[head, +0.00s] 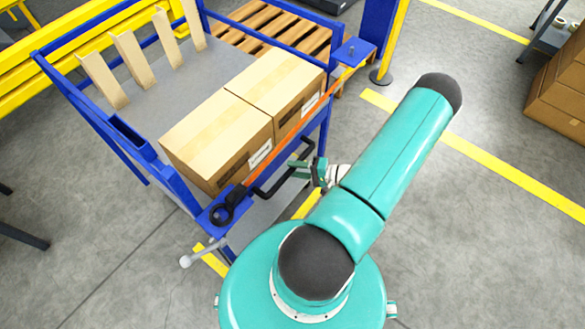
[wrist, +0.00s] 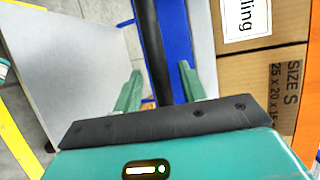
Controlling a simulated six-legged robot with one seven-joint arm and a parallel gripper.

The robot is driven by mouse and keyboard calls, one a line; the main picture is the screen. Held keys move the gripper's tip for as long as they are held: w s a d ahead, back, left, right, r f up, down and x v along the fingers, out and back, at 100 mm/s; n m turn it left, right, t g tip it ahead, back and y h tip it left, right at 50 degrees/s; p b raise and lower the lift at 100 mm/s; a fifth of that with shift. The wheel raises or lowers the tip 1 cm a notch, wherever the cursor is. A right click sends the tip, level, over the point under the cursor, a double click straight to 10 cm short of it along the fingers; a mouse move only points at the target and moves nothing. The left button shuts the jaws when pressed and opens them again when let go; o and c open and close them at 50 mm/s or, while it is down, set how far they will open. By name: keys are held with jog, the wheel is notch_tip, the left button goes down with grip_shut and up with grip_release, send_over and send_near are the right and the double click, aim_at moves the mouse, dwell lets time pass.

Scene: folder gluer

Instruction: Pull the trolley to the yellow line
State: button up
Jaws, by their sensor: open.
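The trolley (head: 160,152) has a blue frame and grey shelves and stands left of centre in the head view. Two cardboard boxes sit on its upper shelf behind an orange strap. A black bar handle (head: 273,186) sticks out from its near side. My gripper (head: 303,168) is at this handle, partly hidden by my arm. In the wrist view my open gripper (wrist: 161,76) has one green finger on each side of the black bar (wrist: 150,35); I cannot tell whether either touches it. A yellow line (head: 480,155) runs across the floor on the right.
Shorter yellow floor marks (head: 210,258) show by the trolley's near side. A wooden pallet (head: 262,30) and a yellow post (head: 392,45) stand behind it. Yellow machinery (head: 70,45) is at the left. Brown boxes (head: 562,90) stand far right. The floor at right is clear.

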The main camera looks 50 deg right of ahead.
jog(key=v, duration=1.2)
jog(key=shift+r, duration=0.15)
jog(key=w+a+r+n+g, duration=0.4)
jog(key=w+a+r+g, duration=0.25)
jog(key=r, duration=0.45)
jog(key=w+a+r+n+g, duration=0.55)
jog(key=w+r, duration=0.25)
jog(key=r, duration=0.4)
jog(key=s+a+r+n+t+h, duration=0.3)
jog(key=a+r+h, duration=0.3)
jog(key=a+r, duration=1.4)
jog(key=shift+a+r+n+h, duration=0.15)
jog(key=shift+a+n+h, duration=0.25)
jog(key=shift+a+n, duration=0.25)
